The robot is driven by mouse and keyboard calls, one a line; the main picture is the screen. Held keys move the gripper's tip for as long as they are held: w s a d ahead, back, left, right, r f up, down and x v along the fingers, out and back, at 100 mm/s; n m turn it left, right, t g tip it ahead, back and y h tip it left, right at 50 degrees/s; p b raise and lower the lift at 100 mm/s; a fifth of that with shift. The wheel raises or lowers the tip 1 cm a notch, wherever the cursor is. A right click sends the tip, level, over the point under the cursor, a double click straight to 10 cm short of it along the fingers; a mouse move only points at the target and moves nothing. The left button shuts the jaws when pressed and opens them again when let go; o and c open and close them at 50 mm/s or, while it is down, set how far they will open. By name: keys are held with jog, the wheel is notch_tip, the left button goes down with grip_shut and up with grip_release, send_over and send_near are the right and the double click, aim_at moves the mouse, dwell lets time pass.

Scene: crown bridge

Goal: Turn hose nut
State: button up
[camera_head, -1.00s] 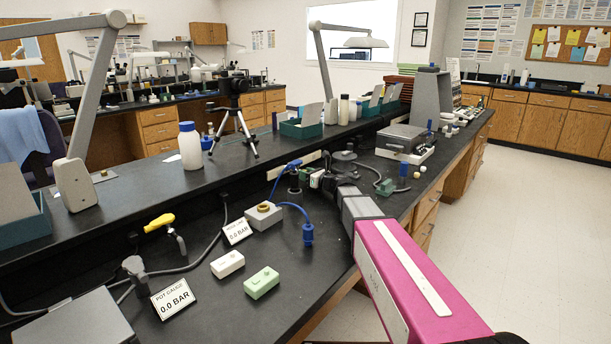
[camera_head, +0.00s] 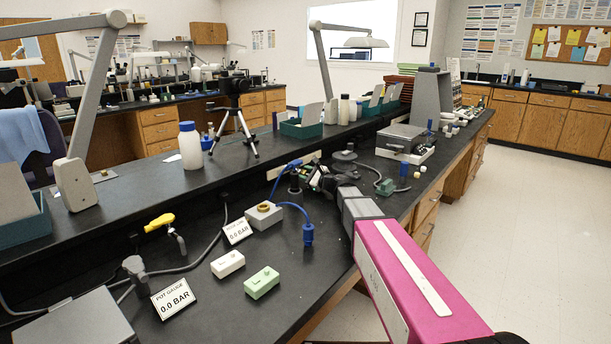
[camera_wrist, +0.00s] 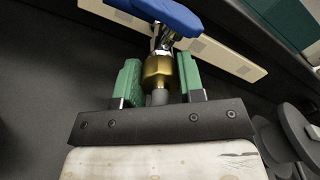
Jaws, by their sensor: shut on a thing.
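The brass hose nut (camera_wrist: 158,72) shows in the wrist view between the two green finger pads of my gripper (camera_wrist: 160,82). My gripper is shut on it. A grey stub shows below the nut, and a metal fitting with a blue part (camera_wrist: 172,14) is above it. In the head view my gripper (camera_head: 318,182) is at the dark post with the blue hose (camera_head: 280,174), and the nut cannot be made out there.
A blue hose end (camera_head: 308,233) stands in front. White (camera_head: 227,263) and green (camera_head: 262,283) boxes lie nearer. A grey stand (camera_wrist: 300,135) is close at right in the wrist view.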

jog(key=shift+n, duration=0.5)
jog(key=o, duration=0.9)
jog(key=v, duration=1.1)
jog(key=shift+a, duration=0.1)
